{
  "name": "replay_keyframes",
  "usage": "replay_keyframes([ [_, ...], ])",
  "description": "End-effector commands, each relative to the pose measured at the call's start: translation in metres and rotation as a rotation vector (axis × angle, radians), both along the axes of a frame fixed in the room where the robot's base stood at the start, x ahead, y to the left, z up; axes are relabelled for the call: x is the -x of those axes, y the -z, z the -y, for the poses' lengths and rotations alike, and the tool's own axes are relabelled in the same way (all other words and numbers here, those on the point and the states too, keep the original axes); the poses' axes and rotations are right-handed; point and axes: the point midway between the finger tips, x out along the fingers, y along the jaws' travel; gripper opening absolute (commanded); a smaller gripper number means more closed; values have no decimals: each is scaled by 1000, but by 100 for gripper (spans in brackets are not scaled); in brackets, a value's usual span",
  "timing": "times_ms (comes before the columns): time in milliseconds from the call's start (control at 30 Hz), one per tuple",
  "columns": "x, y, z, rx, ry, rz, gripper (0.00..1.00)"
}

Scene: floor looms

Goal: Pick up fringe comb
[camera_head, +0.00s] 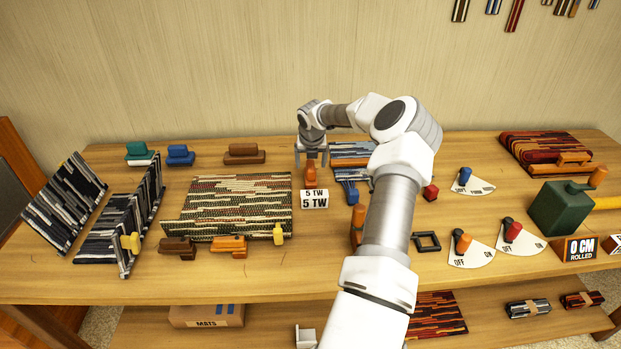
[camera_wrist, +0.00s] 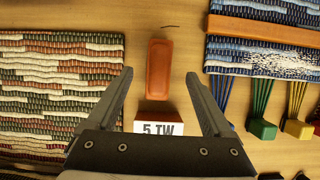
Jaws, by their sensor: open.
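No piece is labelled fringe comb, and I cannot tell for certain which one it is. My gripper (camera_head: 311,161) is open, with its fingers pointing down above an orange-brown block (camera_head: 310,178). In the wrist view the same rounded block (camera_wrist: 158,68) shows between the tips of my open gripper (camera_wrist: 159,74). I see no contact between the fingers and the block. The white "5 TW" sign (camera_head: 315,200) stands just in front of the block, and its top shows in the wrist view (camera_wrist: 160,127).
A striped mat (camera_head: 235,200) lies left of the block. A blue mat (camera_wrist: 262,60) with an orange bar and fringe strands lies right. A green box (camera_head: 560,208), dials (camera_head: 470,250) and a black square frame (camera_head: 427,241) stand further right. Bare wood surrounds the block.

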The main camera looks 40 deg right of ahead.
Motion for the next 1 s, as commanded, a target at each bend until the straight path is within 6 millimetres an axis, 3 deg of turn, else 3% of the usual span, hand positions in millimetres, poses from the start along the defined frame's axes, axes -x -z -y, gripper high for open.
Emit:
replay_keyframes([
  [267,-6,16,4,-1,0,1,85],
  [600,-17,52,14,-3,1,1,85],
  [1000,-20,60,17,1,0,1,85],
])
